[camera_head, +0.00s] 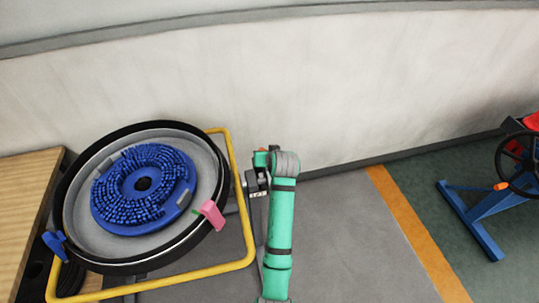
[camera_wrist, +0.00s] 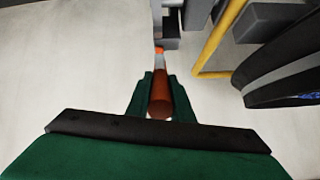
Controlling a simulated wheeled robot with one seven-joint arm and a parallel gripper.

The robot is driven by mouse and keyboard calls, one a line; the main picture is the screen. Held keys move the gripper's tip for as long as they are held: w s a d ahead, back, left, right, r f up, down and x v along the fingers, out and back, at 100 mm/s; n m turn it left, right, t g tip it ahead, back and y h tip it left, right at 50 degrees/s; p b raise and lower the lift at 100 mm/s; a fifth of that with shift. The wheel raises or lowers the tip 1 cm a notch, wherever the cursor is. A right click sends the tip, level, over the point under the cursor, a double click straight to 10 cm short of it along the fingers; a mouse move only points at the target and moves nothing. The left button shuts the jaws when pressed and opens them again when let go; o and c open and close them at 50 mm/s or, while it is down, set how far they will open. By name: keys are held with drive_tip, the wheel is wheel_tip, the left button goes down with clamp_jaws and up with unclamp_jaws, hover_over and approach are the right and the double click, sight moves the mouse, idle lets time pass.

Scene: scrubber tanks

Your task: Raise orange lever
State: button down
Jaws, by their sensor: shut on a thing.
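The orange lever (camera_wrist: 159,100) shows in the wrist view as a dark orange rod with a paler section and a bright orange spot farther along it. It runs between the two green fingers of my gripper (camera_wrist: 160,78), which is shut on it. The lever's far end meets a grey bracket (camera_wrist: 168,42). In the head view my gripper (camera_head: 261,158) is at the end of my green arm, just right of the round scrubber tank. There the lever is mostly hidden and too small to make out clearly.
The round tank (camera_head: 62,212) with a blue brush disc (camera_head: 178,205) and a pink clip (camera_head: 212,214) stands on the left, framed by a yellow rail (camera_head: 236,180). A pale wall (camera_head: 380,75) rises behind. Grey floor (camera_head: 345,240) to the right is clear; a blue stand (camera_head: 478,222) is farther right.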

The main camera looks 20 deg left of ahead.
drive_tip(key=shift+w+d+r, duration=0.15)
drive_tip(key=c, duration=1.7)
unclamp_jaws()
drive_tip(key=shift+c, duration=0.2)
drive_tip(key=shift+o, duration=0.9)
drive_tip(key=v, duration=1)
drive_tip(key=shift+s+d+r, duration=0.15)
drive_tip(key=shift+s+r, duration=0.05)
drive_tip(key=shift+s, duration=0.15)
drive_tip(key=shift+f, duration=0.1)
